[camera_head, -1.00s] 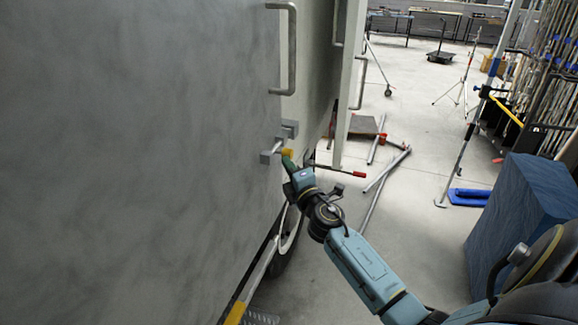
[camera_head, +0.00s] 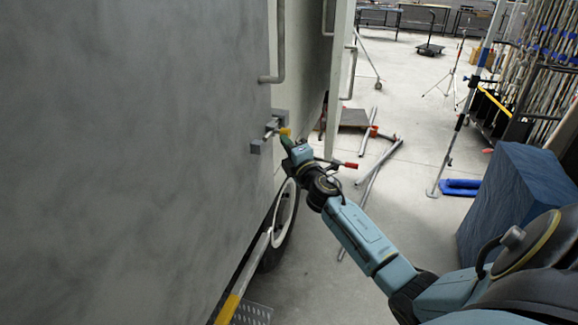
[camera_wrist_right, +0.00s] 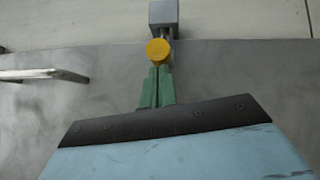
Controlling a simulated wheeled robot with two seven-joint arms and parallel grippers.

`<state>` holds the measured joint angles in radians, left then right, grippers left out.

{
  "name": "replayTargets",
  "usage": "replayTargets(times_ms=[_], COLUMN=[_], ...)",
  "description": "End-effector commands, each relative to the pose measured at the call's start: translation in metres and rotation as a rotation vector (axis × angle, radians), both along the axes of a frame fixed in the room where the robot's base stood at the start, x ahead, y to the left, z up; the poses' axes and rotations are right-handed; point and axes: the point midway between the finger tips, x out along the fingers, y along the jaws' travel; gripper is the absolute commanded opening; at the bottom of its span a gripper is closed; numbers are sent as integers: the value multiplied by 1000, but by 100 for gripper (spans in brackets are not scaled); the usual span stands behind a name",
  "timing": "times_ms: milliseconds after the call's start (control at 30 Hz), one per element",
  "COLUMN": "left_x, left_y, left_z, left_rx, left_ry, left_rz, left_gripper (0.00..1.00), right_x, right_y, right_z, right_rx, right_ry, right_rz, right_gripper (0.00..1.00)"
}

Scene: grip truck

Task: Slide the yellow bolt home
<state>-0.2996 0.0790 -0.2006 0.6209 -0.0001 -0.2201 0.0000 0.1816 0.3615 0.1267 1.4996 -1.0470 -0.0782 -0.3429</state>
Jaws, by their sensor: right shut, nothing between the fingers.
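The yellow bolt (camera_head: 285,131) shows as a small yellow knob end at the grey latch blocks (camera_head: 257,146) near the edge of the grey truck door (camera_head: 180,130). In the right wrist view the round yellow knob (camera_wrist_right: 158,51) sits just below a grey block (camera_wrist_right: 164,15), with a grey rod partly visible behind it. My right gripper (camera_head: 287,143) is at the knob. Its green fingers (camera_wrist_right: 157,85) are together, tips right beside the knob's near edge, with nothing between them. Whether they touch it I cannot tell. My left gripper is not in view.
A red-ended lever (camera_head: 348,165) lies beyond my wrist. A blue box (camera_head: 515,205) stands at the right.

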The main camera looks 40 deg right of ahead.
Motion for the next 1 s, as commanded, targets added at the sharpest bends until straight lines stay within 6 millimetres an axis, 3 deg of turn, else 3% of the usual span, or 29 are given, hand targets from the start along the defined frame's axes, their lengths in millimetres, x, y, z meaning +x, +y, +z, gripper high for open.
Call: replayTargets(times_ms=[200,600,800,1000], left_x=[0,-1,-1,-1], left_y=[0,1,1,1], left_z=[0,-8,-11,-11], left_rx=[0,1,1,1], left_ry=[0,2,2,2], left_rz=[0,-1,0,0], left_gripper=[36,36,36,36], right_x=[-12,-87,-103,-106], right_y=[43,56,59,60], right_z=[-11,-23,-25,-24], right_rx=[2,0,1,0], right_ry=[7,9,8,6], right_rz=[22,21,21,21], right_gripper=[0,0,0,0])
